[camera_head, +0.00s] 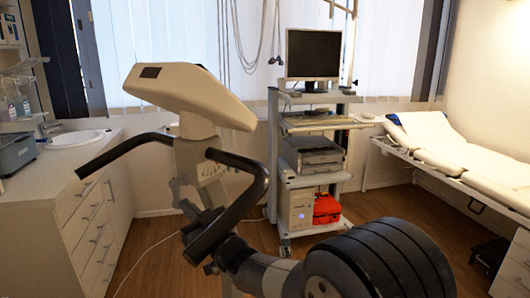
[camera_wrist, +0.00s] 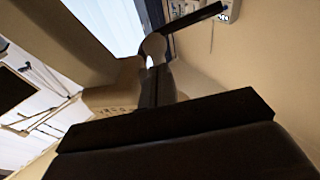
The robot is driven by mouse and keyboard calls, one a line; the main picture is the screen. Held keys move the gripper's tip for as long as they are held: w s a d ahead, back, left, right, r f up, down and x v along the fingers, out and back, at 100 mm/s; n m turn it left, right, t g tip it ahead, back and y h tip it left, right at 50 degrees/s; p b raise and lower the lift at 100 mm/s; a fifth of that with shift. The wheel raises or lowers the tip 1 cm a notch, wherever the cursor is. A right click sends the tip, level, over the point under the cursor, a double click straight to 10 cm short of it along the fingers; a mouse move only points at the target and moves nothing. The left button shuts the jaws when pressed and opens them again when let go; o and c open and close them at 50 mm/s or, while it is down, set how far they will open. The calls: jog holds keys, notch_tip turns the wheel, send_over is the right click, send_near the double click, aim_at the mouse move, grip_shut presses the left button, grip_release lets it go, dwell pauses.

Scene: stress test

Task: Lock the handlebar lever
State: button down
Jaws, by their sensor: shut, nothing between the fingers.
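An exercise machine with a cream console (camera_head: 188,92) stands in the middle of the head view. Its black handlebar (camera_head: 250,195) curves from the left side around to the front right. Grey clamp-like parts (camera_head: 187,207) show on the column below the console; I cannot tell which of them is the lever. My arm reaches in from the lower right, its dark end beside the column and partly behind the handlebar. In the wrist view my gripper (camera_wrist: 157,75) is shut and empty, pointing toward a rounded pale knob (camera_wrist: 154,46). I cannot tell whether they touch.
A counter with drawers and a sink (camera_head: 82,139) stands at left. A trolley with a monitor (camera_head: 313,54) and a printer stands behind. A padded bed (camera_head: 450,150) is at right.

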jog(key=shift+s+d+r+g+h+p, duration=0.15)
jog(key=shift+r+g+h+p, duration=0.25)
jog(key=shift+p, duration=1.6)
jog(key=shift+s+d+r+g+h+p, duration=0.15)
jog(key=shift+r+g+h+p, duration=0.2)
jog(key=shift+p, duration=1.6)
jog(key=shift+f+p, duration=0.15)
jog(key=shift+p, duration=0.3)
jog(key=shift+d, duration=0.15)
